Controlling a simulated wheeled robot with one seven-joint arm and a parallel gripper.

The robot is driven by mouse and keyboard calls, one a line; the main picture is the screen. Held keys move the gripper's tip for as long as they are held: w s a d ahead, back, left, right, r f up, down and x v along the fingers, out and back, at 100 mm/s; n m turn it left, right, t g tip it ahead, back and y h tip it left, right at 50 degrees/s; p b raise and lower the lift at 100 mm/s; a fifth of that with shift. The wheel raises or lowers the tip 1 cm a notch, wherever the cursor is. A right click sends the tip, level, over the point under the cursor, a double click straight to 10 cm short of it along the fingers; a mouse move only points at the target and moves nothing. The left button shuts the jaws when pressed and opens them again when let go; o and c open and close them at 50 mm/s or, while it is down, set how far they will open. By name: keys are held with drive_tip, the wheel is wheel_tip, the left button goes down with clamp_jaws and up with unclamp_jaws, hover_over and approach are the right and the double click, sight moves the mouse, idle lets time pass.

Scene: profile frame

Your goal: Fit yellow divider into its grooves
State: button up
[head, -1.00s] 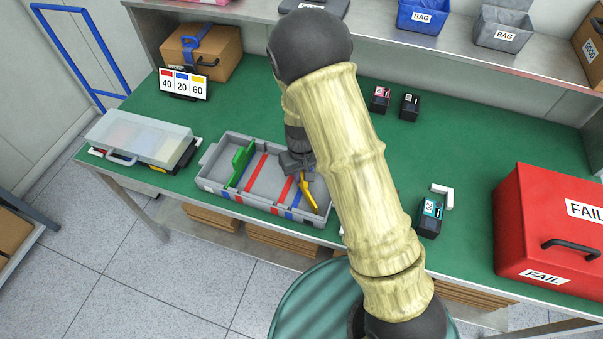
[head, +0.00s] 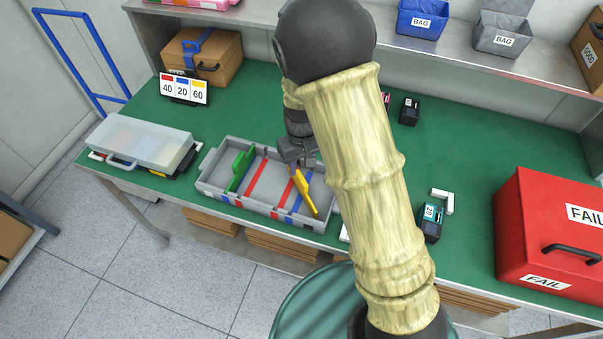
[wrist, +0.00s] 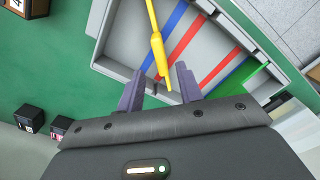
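The yellow divider (head: 304,190) is in the right part of the grey tray (head: 209,183). It slants across the blue strip (head: 298,203) and is not parallel to the coloured strips. In the wrist view the yellow divider (wrist: 157,45) has a thicker middle, and its near end lies between my fingers. My gripper (head: 298,152) is at the tray's back edge, by the divider's far end. In the wrist view my gripper (wrist: 160,82) is open, with gaps beside the divider. The green divider (head: 240,170) stands at the tray's left, along the strips.
A clear-lidded case (head: 140,140) stands left of the tray, and a 40-20-60 sign (head: 184,88) behind it. Small dark boxes, one a teal-faced box (head: 431,222), and a red FAIL box (head: 548,232) are to the right.

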wheel_tip(320, 180, up, 5)
drive_tip(key=shift+f, duration=0.1)
idle(0.7)
drive_tip(key=s+d+r+m+t, duration=0.1)
drive_tip(key=s+d+r+m, duration=0.1)
drive_tip(key=s+d, duration=0.4)
drive_tip(key=s+d+r+m+t, duration=0.1)
drive_tip(key=s+d+r+m, duration=0.1)
drive_tip(key=s+d, duration=0.4)
drive_tip(key=shift+s+d+r+m+t, duration=0.3)
drive_tip(key=shift+d+r+m, duration=0.1)
drive_tip(key=shift+d+r, duration=0.45)
drive_tip(key=shift+o, duration=0.4)
drive_tip(key=shift+w+a, duration=0.1)
